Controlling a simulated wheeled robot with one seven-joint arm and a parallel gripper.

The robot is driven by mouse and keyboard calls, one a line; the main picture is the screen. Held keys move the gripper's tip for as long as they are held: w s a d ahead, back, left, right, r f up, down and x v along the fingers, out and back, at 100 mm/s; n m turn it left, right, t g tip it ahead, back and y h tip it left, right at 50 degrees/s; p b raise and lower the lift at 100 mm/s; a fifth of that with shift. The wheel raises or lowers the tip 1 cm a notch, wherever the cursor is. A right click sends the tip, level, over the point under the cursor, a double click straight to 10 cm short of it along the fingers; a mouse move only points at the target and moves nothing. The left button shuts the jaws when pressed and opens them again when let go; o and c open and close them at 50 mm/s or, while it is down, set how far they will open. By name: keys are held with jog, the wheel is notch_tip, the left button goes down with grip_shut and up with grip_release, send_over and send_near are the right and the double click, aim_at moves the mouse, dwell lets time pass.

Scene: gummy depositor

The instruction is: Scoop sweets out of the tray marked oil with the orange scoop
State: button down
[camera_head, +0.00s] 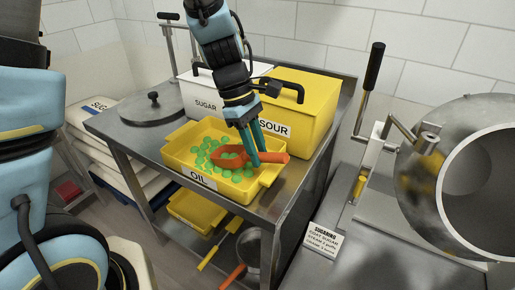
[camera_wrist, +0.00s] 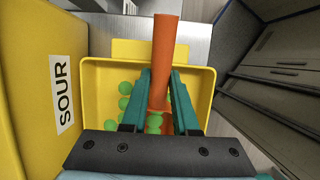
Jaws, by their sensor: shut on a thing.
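The yellow tray marked oil (camera_head: 176,156) stands on the steel table and holds several green sweets (camera_head: 206,150). My gripper (camera_head: 256,158) is over the tray's right part, its teal fingers shut on the handle of the orange scoop (camera_head: 275,158). The scoop's bowl is low inside the tray, among the sweets, and the handle reaches over the tray's right side. In the wrist view the fingers (camera_wrist: 160,85) hold the orange handle (camera_wrist: 165,50) between them, and the tray (camera_wrist: 200,75) lies below. The bowl is mostly hidden there, so I cannot tell how many sweets are in it.
A yellow box marked sour (camera_head: 305,110) and a white box marked sugar (camera_head: 200,92) stand behind the tray. A round steel lid (camera_head: 150,108) lies on the table's left. A lever (camera_head: 372,75) and a steel drum (camera_head: 420,185) stand at the right. A lower shelf holds another yellow tray (camera_head: 190,211).

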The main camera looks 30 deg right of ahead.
jog(key=shift+f, duration=0.1)
dwell(0.6)
jog(key=shift+w+a+p, duration=0.15)
jog(key=shift+w+a, duration=0.4)
jog(key=shift+w, duration=0.5)
jog(key=shift+w+a+p, duration=0.15)
jog(key=shift+w+a, duration=0.45)
jog(key=shift+w, duration=0.4)
jog(key=shift+w+a+p, duration=0.15)
jog(key=shift+w+a, duration=0.4)
jog(key=shift+w, duration=0.5)
notch_tip(320, 180, up, 10)
jog(key=s+d+t+y+p, duration=0.1)
jog(key=t+p, duration=0.1)
jog(key=p, duration=0.7)
jog(key=shift+s+f+t+y, duration=0.2)
jog(key=shift+s+t+y, duration=0.1)
jog(key=shift+s, duration=0.1)
